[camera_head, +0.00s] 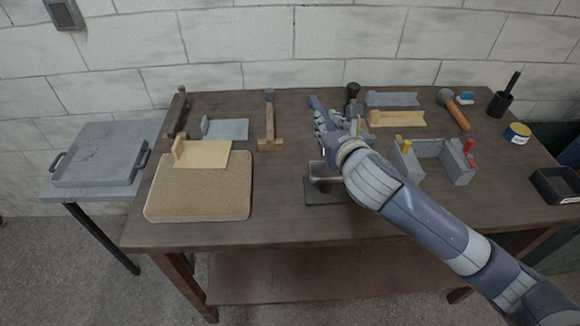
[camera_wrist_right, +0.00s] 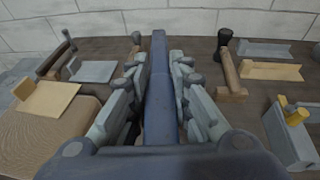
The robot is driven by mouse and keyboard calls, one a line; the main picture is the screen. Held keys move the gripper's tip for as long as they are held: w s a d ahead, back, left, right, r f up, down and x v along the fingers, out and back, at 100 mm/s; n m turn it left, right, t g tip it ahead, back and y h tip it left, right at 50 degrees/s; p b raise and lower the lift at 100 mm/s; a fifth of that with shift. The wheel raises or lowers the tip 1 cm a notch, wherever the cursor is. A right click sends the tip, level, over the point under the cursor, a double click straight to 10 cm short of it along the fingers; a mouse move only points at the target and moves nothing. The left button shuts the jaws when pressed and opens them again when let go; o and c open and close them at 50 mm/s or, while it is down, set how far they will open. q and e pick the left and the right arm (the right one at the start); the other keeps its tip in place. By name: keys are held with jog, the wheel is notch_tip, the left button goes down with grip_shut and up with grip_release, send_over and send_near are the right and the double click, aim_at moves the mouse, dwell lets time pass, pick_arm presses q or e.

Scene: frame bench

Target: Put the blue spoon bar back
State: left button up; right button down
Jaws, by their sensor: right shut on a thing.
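The blue spoon bar (camera_head: 314,102) is a long dark-blue bar that sticks out past my right gripper (camera_head: 328,125) toward the back of the bench. In the right wrist view the bar (camera_wrist_right: 158,85) runs lengthwise between the two fingers (camera_wrist_right: 158,75), which are shut on it. Its near part is hidden by the gripper body. The gripper is above the middle of the bench, and I cannot tell its height. My left gripper is not in view.
A dark stand (camera_head: 325,188) is partly behind my right arm. A tan padded block (camera_head: 200,195) carries a cream plate (camera_head: 203,154).

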jog(key=a+f+n+y+p, duration=0.1)
jog(key=a+f, duration=0.3)
jog(key=f, duration=0.2)
jog(key=n+y, duration=0.2)
jog(key=y, duration=0.1)
send_over(283, 198)
notch_tip(283, 198, down, 7)
notch_tip(283, 198, down, 7)
jog(key=b, duration=0.6)
jog(key=shift+w+a, duration=0.1)
jog(key=shift+f+b, duration=0.6)
